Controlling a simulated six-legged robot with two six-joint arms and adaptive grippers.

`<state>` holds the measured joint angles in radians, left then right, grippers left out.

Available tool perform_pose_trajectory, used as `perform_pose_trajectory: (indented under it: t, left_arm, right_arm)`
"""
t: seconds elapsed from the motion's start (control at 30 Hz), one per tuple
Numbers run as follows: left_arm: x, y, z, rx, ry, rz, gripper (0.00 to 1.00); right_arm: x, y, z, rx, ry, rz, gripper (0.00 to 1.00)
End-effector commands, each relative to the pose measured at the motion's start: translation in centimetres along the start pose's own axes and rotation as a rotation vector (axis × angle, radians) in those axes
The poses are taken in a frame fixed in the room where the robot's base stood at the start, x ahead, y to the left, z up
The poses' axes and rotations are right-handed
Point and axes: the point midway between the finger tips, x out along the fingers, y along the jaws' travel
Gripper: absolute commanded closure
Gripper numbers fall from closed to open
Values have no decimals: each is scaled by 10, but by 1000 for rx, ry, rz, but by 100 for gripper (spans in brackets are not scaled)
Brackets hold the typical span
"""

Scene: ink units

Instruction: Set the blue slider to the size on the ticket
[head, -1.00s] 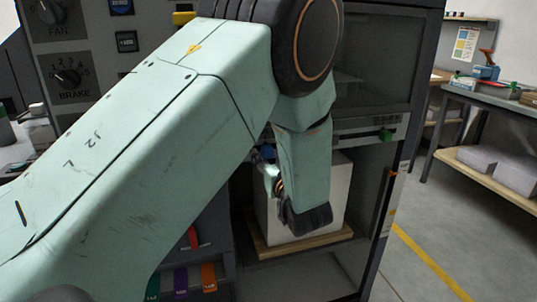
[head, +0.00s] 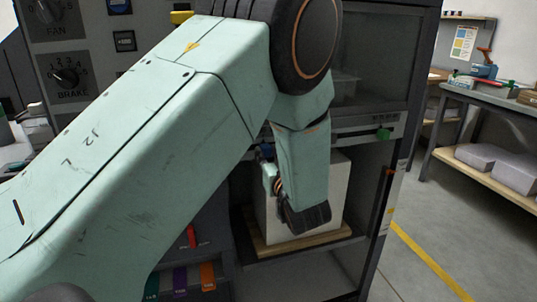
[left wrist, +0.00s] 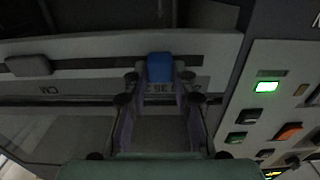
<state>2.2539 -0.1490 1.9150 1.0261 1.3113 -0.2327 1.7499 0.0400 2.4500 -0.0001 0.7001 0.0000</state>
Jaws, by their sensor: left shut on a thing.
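The blue slider (left wrist: 159,67) shows in the left wrist view, on a grey rail with small printed marks partly covered by my fingers. My left gripper (left wrist: 159,78) is shut on it, with one finger at each side of the knob. In the head view my left gripper (head: 266,154) is in front of the cabinet, mostly hidden behind my own wrist, and the blue slider cannot be made out for certain. I cannot make out a ticket that I can read in either view. My right gripper is not in view.
A green slider (head: 384,134) sits at the right end of the rail in the head view. A pale block (head: 337,190) stands on a wooden board below. A button panel with a lit green lamp (left wrist: 266,87) is close by in the wrist view. Workbenches stand far right.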

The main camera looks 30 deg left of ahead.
Motion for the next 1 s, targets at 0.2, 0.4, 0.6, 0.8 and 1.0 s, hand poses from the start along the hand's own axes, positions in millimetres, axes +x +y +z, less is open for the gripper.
perform_pose_trajectory:
  t: [0.2,0.4,0.6,0.8,1.0]
  left_arm:
    - [0,0,-1,-1,1,-1,100]
    - [1,-8,-2,1,0,-3,100]
    - [1,-26,-2,-2,1,-3,100]
    - [1,-25,-2,-4,3,-2,100]
    - [0,-25,-1,-2,2,-1,58]
  right_arm:
    - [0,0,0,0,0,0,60]
    - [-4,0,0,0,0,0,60]
    - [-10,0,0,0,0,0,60]
    - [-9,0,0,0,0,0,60]
    - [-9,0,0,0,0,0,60]
